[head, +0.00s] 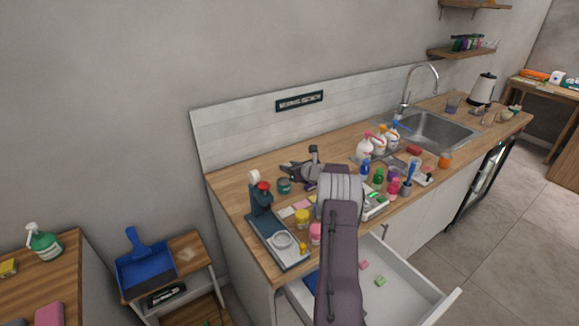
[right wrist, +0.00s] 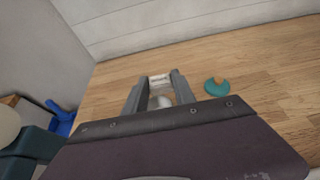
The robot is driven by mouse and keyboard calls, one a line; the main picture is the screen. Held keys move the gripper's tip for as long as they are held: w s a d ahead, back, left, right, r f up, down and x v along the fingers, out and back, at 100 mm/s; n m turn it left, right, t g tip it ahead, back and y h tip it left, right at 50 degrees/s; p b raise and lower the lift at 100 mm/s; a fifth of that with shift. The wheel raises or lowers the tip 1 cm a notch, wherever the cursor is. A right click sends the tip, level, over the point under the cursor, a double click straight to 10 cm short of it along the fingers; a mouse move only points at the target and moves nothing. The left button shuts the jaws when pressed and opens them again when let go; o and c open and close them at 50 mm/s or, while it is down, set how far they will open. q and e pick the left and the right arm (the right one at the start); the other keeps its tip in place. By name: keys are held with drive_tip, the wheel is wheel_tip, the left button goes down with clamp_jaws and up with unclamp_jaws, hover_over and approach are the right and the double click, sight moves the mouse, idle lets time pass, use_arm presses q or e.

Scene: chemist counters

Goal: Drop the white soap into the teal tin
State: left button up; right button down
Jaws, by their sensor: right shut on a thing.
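My right gripper (head: 298,162) reaches over the back of the wooden counter, and its jaws are shut on the white soap. In the right wrist view, the soap (right wrist: 160,80) shows as a small pale block between the two grey fingertips (right wrist: 158,83). I cannot make out the soap in the head view. The teal tin (head: 284,186) stands on the counter just below and left of the gripper in the head view. In the right wrist view, the round teal tin (right wrist: 216,87) is to the right of the fingers, apart from them. My left gripper is not in view.
A dark stand with a red knob (head: 263,187) is left of the tin. Several bottles (head: 378,140) and small jars crowd the counter to the right, before the sink (head: 435,130). An open white drawer (head: 410,290) juts out in front. Bare counter lies behind the tin.

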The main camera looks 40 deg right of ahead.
drive_tip(key=c, duration=0.9)
unclamp_jaws()
drive_tip(key=shift+r, duration=0.1)
drive_tip(key=shift+c, duration=0.2)
drive_tip(key=shift+s, duration=0.15)
drive_tip(key=b+v, duration=0.2)
drive_tip(key=v, duration=0.6)
drive_tip(key=shift+s+r, duration=0.15)
drive_tip(key=shift+s, duration=0.25)
drive_tip(key=shift+a, duration=0.1)
